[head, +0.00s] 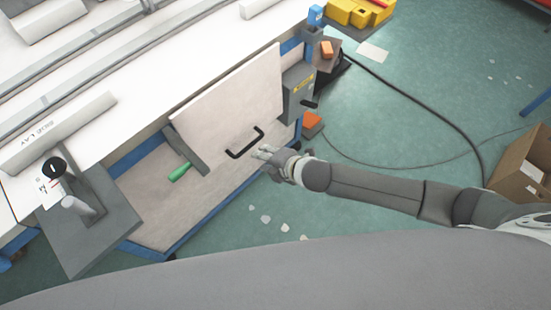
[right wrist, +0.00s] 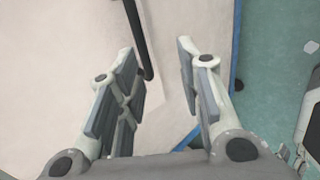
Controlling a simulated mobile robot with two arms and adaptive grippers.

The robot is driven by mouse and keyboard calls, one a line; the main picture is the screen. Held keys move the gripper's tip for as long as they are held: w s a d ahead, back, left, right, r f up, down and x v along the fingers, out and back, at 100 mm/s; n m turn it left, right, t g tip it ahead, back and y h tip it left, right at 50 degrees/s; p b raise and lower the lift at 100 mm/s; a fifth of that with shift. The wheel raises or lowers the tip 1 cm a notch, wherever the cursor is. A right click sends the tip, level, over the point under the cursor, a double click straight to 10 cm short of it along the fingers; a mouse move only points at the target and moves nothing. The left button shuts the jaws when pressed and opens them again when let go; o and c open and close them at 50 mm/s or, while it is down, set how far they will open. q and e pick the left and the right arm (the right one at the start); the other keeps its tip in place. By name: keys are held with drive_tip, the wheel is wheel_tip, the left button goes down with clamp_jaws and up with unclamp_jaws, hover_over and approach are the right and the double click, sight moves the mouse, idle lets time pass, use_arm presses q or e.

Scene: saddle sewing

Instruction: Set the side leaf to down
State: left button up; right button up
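The side leaf (head: 235,100) is a pale panel at the near side of the white bench. It hangs steeply below the bench top; I cannot tell its exact angle. A black bar handle (head: 246,143) sits at its lower part, and the handle also shows in the right wrist view (right wrist: 138,38). My right gripper (head: 263,153) is just right of the handle. In the right wrist view its fingers (right wrist: 156,50) are apart with nothing between them, and the handle lies beyond the left finger. My left gripper is not in view.
A green-handled lever (head: 181,172) is left of the leaf. A grey box (head: 298,90) is at its right. A grey shelf with knobs (head: 90,230) juts out at the left. A black cable (head: 430,110) and a cardboard box (head: 522,168) are on the green floor.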

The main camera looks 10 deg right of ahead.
drive_tip(key=shift+v, duration=2.8)
drive_tip(key=shift+w+a+r, duration=0.1)
drive_tip(key=shift+r, duration=0.05)
